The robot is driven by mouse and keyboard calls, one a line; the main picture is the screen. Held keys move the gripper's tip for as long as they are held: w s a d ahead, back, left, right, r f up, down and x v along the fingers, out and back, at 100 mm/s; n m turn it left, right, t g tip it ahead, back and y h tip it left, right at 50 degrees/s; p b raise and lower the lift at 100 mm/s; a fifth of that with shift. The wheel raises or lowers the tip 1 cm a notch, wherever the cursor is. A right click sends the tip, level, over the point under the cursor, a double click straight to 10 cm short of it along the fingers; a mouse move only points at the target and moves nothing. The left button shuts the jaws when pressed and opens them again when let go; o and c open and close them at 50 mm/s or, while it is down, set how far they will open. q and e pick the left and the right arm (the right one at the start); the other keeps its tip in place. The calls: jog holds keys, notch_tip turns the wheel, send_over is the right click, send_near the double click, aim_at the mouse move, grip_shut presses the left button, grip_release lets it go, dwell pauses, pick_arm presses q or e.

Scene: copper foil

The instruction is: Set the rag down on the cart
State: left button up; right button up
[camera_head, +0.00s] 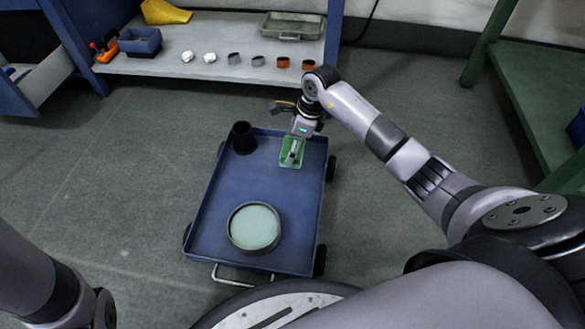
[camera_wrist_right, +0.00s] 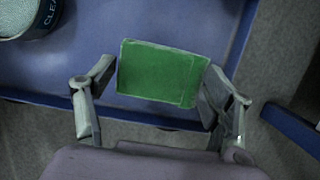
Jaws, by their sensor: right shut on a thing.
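The green folded rag (camera_head: 290,159) is at the far right part of the blue cart (camera_head: 215,208). My right gripper (camera_head: 293,147) is shut on the rag, over the cart. In the right wrist view the rag (camera_wrist_right: 160,72) sits between the two fingers (camera_wrist_right: 158,82), with the cart's blue surface (camera_wrist_right: 195,22) behind it. Whether the rag touches the cart bed is not clear. My left gripper is out of view; only part of my left arm shows at the lower left.
On the cart stand a dark cup (camera_head: 243,138) at the far left and a round tin with pale teal contents (camera_head: 254,228) at the near end. The middle of the cart is clear. Beyond it is a shelf (camera_head: 205,40) with several small parts. A green table (camera_head: 530,95) stands right.

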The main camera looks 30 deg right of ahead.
notch_tip(320, 180, down, 7)
jog(key=b, duration=0.3)
jog(key=shift+r+b, duration=0.15)
jog(key=shift+b, duration=0.25)
jog(key=shift+r, duration=0.15)
jog(key=o, duration=1.1)
